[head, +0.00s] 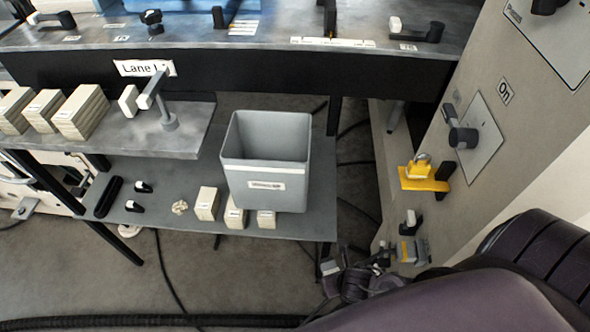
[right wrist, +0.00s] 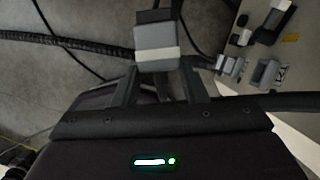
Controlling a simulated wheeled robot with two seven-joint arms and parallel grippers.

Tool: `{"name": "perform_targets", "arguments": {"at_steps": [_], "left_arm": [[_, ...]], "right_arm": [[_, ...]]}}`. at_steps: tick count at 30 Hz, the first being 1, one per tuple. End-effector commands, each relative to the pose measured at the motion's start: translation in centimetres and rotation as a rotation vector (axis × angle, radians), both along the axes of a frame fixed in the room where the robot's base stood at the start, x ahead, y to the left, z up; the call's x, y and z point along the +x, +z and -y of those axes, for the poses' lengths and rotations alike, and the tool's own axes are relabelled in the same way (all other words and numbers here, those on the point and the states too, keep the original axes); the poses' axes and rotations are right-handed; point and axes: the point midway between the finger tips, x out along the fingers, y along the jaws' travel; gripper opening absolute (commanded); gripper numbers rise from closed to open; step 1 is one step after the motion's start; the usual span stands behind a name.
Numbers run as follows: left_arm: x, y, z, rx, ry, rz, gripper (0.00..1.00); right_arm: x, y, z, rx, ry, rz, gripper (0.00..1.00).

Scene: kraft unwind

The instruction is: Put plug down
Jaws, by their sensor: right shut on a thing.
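My right gripper (head: 352,284) is low in front of the grey cabinet in the head view. It is shut on the plug (right wrist: 156,42), a grey block with a pale band and a dark end, held clear above the floor in the right wrist view. In the head view the plug (head: 330,267) is small and partly hidden by the gripper. The right wrist view shows the gripper's two fingers (right wrist: 160,76) on either side of it. My left gripper is out of view.
A grey socket (head: 412,250) sits low on the cabinet, below a yellow padlock (head: 421,166) and a dark rotary switch (head: 461,137). A grey bin (head: 266,170) and pale blocks (head: 206,204) stand on the low shelf (head: 322,190). Cables cross the floor.

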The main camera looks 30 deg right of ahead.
Motion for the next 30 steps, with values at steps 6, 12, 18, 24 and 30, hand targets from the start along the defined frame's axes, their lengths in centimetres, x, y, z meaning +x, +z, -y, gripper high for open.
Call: {"name": "perform_targets", "arguments": {"at_steps": [6,12,18,24,30], "left_arm": [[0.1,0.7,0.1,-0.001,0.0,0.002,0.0],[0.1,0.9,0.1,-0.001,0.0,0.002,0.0],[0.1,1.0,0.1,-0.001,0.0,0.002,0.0],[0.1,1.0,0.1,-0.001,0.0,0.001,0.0],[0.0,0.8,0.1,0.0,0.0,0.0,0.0]], "right_arm": [[5.8,0.3,0.7,0.004,-0.01,0.007,0.0],[10.7,0.2,1.3,0.004,-0.008,0.005,0.0],[12.8,0.0,1.7,0.0,-0.003,0.001,0.0],[15.5,0.1,1.9,0.003,-0.007,0.004,0.0],[16.9,-1.2,2.1,0.003,-0.005,-0.001,0.0]]}}
